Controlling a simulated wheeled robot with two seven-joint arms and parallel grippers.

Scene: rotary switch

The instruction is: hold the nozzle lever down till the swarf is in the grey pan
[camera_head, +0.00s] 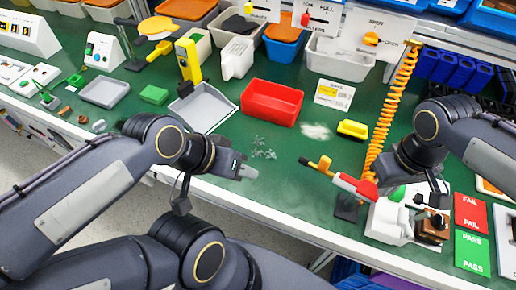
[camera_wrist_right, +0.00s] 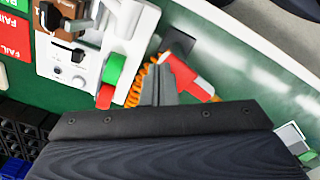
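The red and white air nozzle (camera_head: 354,188), with a yellow and black tip, rests on a dark stand, pointing up-left. Its lever is not clear. Loose grey swarf (camera_head: 263,151) lies on the green mat. The grey pan (camera_head: 205,107) sits behind and left of the swarf. My left gripper (camera_head: 247,172) is just in front of the swarf; its finger gap is unclear. My right gripper (camera_head: 437,187) is right of the nozzle. In the right wrist view its fingers (camera_wrist_right: 158,86) look together, beside the red nozzle body (camera_wrist_right: 187,76), with nothing visible between them.
An orange coiled hose (camera_head: 392,105) hangs behind the nozzle. A red bin (camera_head: 272,103), a yellow block (camera_head: 352,129) and a pale patch (camera_head: 316,131) are on the mat. A white box with a green knob (camera_head: 390,222) and FAIL/PASS cards (camera_head: 471,213) crowd the right side.

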